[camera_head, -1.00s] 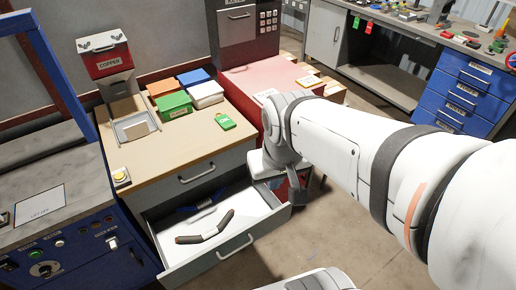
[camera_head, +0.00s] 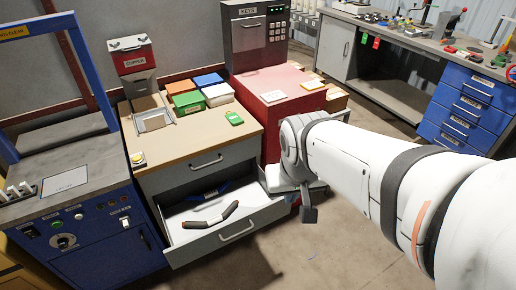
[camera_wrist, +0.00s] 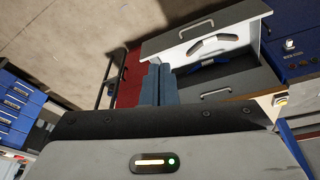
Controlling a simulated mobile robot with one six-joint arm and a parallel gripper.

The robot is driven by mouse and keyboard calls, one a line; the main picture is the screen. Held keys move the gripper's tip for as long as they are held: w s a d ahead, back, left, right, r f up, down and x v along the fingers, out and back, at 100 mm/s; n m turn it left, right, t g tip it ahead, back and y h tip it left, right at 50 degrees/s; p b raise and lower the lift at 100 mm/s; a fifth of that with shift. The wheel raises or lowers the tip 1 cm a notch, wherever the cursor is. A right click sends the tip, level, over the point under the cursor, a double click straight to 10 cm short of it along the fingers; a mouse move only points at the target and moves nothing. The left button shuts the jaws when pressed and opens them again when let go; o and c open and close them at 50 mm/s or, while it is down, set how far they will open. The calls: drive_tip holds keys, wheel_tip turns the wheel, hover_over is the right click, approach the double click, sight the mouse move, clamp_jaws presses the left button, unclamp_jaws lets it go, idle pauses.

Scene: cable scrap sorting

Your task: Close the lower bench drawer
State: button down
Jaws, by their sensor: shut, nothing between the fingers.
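The lower bench drawer (camera_head: 228,232) is pulled out in the head view, its bar handle (camera_head: 237,231) on the front panel. A curved dark tube with brown ends (camera_head: 211,218) and a blue item (camera_head: 208,193) lie inside it. The wrist view shows the drawer front (camera_wrist: 240,27) upside down near the top. My gripper (camera_head: 308,214) hangs to the right of the drawer, apart from its front. In the wrist view its fingers (camera_wrist: 158,84) are together and empty, appearing over the drawer unit's side. The upper drawer (camera_head: 200,168) is shut.
The wooden benchtop (camera_head: 180,145) carries colored bins (camera_head: 205,92), a green device (camera_head: 234,118) and a tray. A red cabinet (camera_head: 275,115) stands behind my gripper. A blue control console (camera_head: 85,215) stands left of the drawer. Floor in front of the drawer is clear.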

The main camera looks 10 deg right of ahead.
drive_tip(key=w+d+f+m+t+h+b, duration=0.2)
drive_tip(key=w+d+f+m+b, duration=0.3)
drive_tip(key=w+d+f+b, duration=0.45)
drive_tip(key=m+t+y+b, duration=0.45)
drive_tip(key=m+b, duration=0.45)
drive_tip(key=b, duration=0.6)
approach(276, 204)
wheel_tip(276, 204, down, 4)
drive_tip(key=w, duration=0.1)
drive_tip(key=w+b, duration=0.1)
drive_tip(key=w, duration=0.1)
drive_tip(key=shift+w+a+f+g+y, duration=0.15)
drive_tip(key=shift+w+g+y, duration=0.15)
drive_tip(key=shift+g+y, duration=0.05)
drive_tip(key=shift+w+a+b, duration=0.15)
drive_tip(key=shift+w+b, duration=0.2)
drive_tip(key=shift+w, duration=0.2)
